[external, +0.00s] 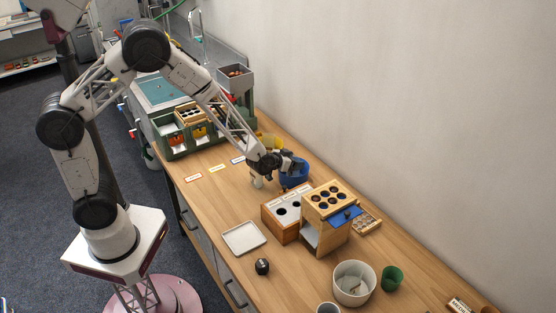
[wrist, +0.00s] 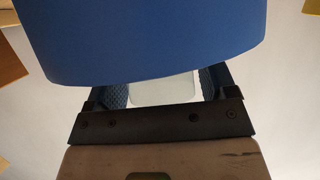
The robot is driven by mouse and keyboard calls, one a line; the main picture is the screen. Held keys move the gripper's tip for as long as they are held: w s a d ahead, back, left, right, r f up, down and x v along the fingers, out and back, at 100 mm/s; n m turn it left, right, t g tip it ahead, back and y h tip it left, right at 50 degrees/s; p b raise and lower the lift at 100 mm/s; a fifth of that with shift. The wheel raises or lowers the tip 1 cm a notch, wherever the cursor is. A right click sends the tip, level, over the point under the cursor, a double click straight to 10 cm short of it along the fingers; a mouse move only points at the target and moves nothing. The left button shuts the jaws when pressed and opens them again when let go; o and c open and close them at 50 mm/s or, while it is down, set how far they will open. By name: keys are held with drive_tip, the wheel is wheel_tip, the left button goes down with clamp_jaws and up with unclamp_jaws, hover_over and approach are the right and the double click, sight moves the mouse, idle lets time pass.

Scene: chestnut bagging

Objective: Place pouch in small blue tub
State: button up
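The small blue tub (external: 296,173) stands on the wooden bench near the wall. It fills the top of the wrist view as a large blue curved wall (wrist: 150,35). My gripper (external: 262,172) is right beside the tub, on its left side. In the wrist view the two dark textured fingers of my gripper (wrist: 163,90) have a pale, rounded piece between them, which looks like the pouch (wrist: 165,91). A small pale shape, likely the same pouch (external: 257,182), shows under my gripper. The tub hides part of the fingers and the pouch; the tub's inside is not visible.
A wooden stand with a holed top (external: 328,199) and a white-topped holed box (external: 287,210) stand in front of the tub. A white tray (external: 244,238), a dark round object (external: 262,267) and a white bowl (external: 354,284) are nearer. Small label cards (external: 216,168) lie left of my gripper.

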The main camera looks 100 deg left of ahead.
drive_tip(key=shift+o, duration=1)
drive_tip(key=shift+s, duration=0.1)
drive_tip(key=s+d, duration=0.6)
drive_tip(key=shift+s+d, duration=0.25)
drive_tip(key=shift+d, duration=0.05)
idle(0.5)
